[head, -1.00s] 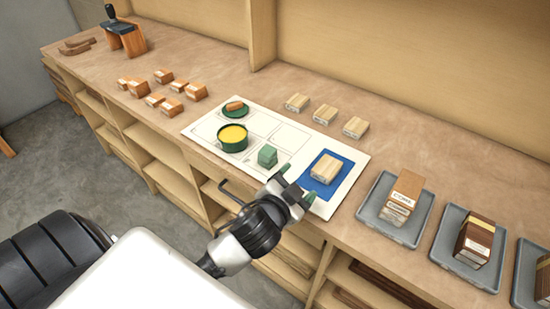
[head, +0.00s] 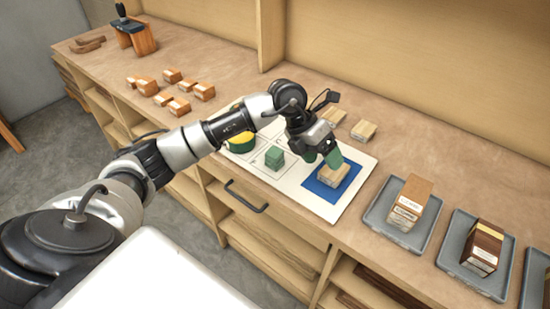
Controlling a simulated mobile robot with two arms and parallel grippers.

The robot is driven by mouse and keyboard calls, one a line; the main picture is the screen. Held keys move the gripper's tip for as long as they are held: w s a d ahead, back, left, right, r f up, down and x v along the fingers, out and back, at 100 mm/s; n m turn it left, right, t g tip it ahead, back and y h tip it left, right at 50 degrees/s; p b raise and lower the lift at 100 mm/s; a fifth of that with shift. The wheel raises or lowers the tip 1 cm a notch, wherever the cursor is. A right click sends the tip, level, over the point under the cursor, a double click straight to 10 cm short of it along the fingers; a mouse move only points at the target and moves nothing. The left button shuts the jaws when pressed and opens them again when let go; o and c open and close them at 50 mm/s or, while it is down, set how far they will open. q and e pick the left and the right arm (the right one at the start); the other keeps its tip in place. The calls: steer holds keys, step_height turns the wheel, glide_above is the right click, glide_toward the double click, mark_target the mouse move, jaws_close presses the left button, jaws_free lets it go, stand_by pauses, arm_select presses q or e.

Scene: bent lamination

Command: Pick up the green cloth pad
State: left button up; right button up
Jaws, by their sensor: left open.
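The green cloth pad (head: 274,158), a small block-shaped green piece, sits on the white board (head: 318,207) in front of my left forearm. My left gripper (head: 322,160) is open, with green-tipped fingers, to the right of the pad and apart from it. Its fingers are over or just behind the pale wood block (head: 333,175) on the blue mat (head: 324,192); I cannot tell whether they touch the block. My right gripper is not in view.
My left arm crosses the board and partly hides the yellow-filled green tin (head: 240,143). Pale blocks (head: 364,130) lie behind the board. Grey trays (head: 373,213) with stacked blocks stand to the right. Several orange-brown blocks (head: 178,107) lie at the left.

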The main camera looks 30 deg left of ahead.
mark_target(275, 153)
arm_select(q)
steer(key=a+r+y, duration=0.1)
steer(key=a+y, duration=0.1)
steer(key=a, duration=0.2)
steer(key=a+n+y, duration=0.1)
steer(key=a+y, duration=0.1)
steer(key=a, duration=0.2)
steer(key=a+r+n+g+y, duration=0.1)
steer(key=a+y, duration=0.1)
steer(key=a, duration=0.3)
steer(key=shift+w+r, duration=0.3)
steer(key=shift+a+f, duration=0.15)
steer(key=shift+f, duration=0.15)
step_height(275, 153, down, 5)
steer(key=shift+r+p, duration=0.2)
steer(key=shift+p, duration=0.25)
steer(key=shift+s+f+p, duration=0.15)
steer(key=shift+f+p, duration=0.25)
steer(key=shift+f, duration=0.2)
steer(key=f, duration=0.2)
steer(key=f+p, duration=0.1)
steer(key=shift+s+d+f, duration=0.1)
steer(key=shift+d+f, duration=0.15)
steer(key=shift+f, duration=0.4)
steer(key=shift+c, duration=0.4)
